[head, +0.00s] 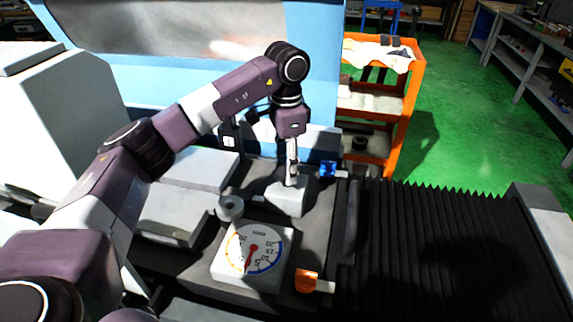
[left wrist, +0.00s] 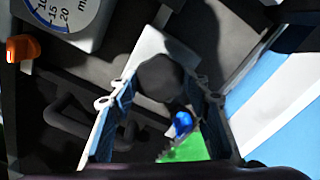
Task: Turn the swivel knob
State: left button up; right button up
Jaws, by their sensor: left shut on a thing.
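The swivel knob (left wrist: 160,78) is dark and many-sided in the left wrist view, set on a light grey block (left wrist: 166,42). The same block (head: 288,200) stands on the machine's dark bed in the head view. My left gripper (head: 291,178) points straight down over the block, and its fingers hide the knob there. In the left wrist view the two fingers of my left gripper (left wrist: 160,92) stand on either side of the knob, shut on it. My right gripper is not in view.
A white dial gauge (head: 252,252) with a red needle lies in front of the block. An orange part (head: 307,281) and a blue part (head: 328,169) sit nearby. A grey round knob (head: 230,207) is left of the block. Black bellows (head: 440,240) extend to the right.

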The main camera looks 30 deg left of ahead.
pick_arm(q)
jog(key=shift+w+r, duration=0.1)
jog(key=shift+r, duration=0.05)
jog(key=o, duration=1.2)
jog(key=shift+c, duration=0.2)
notch_tip(320, 180, up, 12)
